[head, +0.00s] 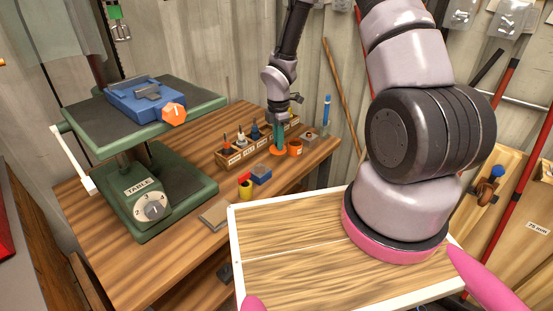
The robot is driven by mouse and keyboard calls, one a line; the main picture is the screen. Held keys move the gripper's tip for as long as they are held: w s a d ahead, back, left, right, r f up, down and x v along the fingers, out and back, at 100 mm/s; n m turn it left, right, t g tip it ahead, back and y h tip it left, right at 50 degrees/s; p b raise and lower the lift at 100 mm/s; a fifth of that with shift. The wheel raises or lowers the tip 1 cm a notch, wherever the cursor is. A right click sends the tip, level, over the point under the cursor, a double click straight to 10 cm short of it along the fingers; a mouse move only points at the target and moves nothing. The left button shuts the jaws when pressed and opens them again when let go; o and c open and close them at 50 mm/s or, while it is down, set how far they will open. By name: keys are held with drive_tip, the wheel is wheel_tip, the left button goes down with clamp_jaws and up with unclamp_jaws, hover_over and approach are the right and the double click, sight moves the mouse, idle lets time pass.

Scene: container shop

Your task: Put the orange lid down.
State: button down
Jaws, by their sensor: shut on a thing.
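The orange lid (272,152) shows as a small orange edge at the tips of my gripper (278,147), low over the back right of the wooden workbench (170,275). My gripper points down, with teal fingers shut on the lid. The fingers hide much of the lid. I cannot tell whether the lid touches the bench. An open orange cup (295,148) stands just right of the lid.
A wooden rack (231,160) with labelled slots stands left of my gripper. A blue box (261,177), a yellow can (245,190) and a flat grey plate (214,216) lie nearer. The green drill press (172,190) with its blue vise (135,98) fills the left.

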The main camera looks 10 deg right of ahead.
sight(295, 148)
drive_tip(key=shift+f, duration=3.3)
drive_tip(key=shift+f, duration=0.1)
drive_tip(key=c, duration=0.7)
unclamp_jaws()
drive_tip(key=shift+c, duration=0.2)
